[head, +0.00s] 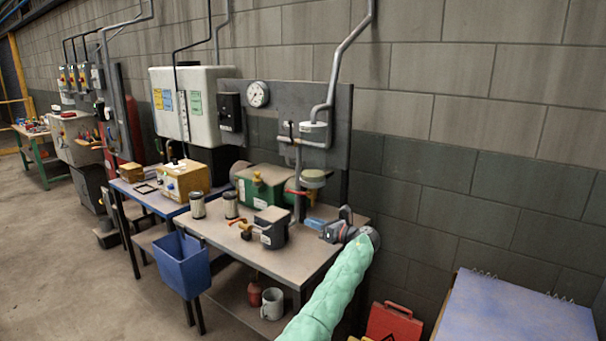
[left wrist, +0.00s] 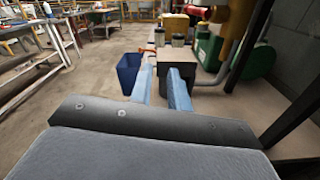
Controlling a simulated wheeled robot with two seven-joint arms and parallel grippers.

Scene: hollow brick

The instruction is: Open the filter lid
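The likely filter housing is a dark box with a white label (head: 273,237) on the near workbench. Its flat top (head: 271,215) looks like a lid and appears closed. In the left wrist view the box (left wrist: 200,66) lies just beyond the fingertips, partly hidden by the right-hand finger. My left gripper (head: 312,223) is right of the box, apart from it, with blue fingers pointing at it. In the left wrist view the gripper (left wrist: 163,66) has a gap between its fingers and holds nothing. My right gripper is not in view.
Two filter cartridges (head: 197,206) stand left of the box, beside an orange-handled valve (head: 237,222). A green pump (head: 258,187) and a vertical pipe (head: 298,180) stand behind. A blue bin (head: 182,264) hangs at the bench front. A red case (head: 393,322) is on the floor.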

